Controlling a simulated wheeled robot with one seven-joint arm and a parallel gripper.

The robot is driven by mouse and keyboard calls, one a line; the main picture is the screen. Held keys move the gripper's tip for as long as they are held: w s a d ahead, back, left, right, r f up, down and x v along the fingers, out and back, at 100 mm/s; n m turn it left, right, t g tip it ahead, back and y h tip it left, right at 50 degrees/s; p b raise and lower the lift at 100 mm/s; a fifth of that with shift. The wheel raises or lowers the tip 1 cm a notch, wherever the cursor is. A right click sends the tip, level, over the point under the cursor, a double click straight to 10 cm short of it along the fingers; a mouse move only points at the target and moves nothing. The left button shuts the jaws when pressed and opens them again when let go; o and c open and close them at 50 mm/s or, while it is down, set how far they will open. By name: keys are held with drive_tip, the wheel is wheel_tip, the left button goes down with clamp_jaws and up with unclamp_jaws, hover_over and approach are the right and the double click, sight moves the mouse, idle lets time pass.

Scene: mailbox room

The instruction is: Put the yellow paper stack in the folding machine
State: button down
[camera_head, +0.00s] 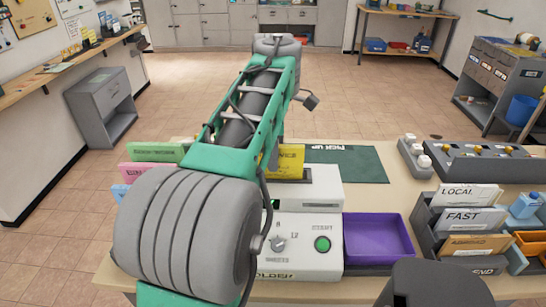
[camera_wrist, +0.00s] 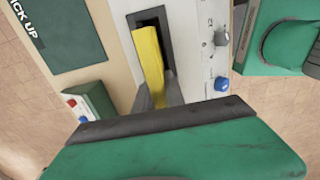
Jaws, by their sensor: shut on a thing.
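The yellow paper stack (camera_head: 290,163) stands at the back of the folding machine (camera_head: 310,248), partly hidden by my arm in the head view. In the wrist view my gripper (camera_wrist: 158,95) is shut on the near part of the yellow paper stack (camera_wrist: 148,58). The far end of the stack is at the dark slot (camera_wrist: 149,20) of the folding machine (camera_wrist: 198,45); how deep it sits cannot be told.
A purple tray (camera_head: 378,240) is at the machine's right. A dark green PICK UP mat (camera_head: 346,165) lies behind it. Green and pink stacks (camera_head: 152,175) stand left, partly behind my arm. A sorter with LOCAL, FAST and ABROAD labels (camera_head: 468,215) stands right.

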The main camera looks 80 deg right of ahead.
drive_tip(key=shift+r, duration=0.1)
drive_tip(key=c, duration=1.3)
unclamp_jaws()
wheel_tip(320, 180, up, 7)
drive_tip(key=p, duration=0.7)
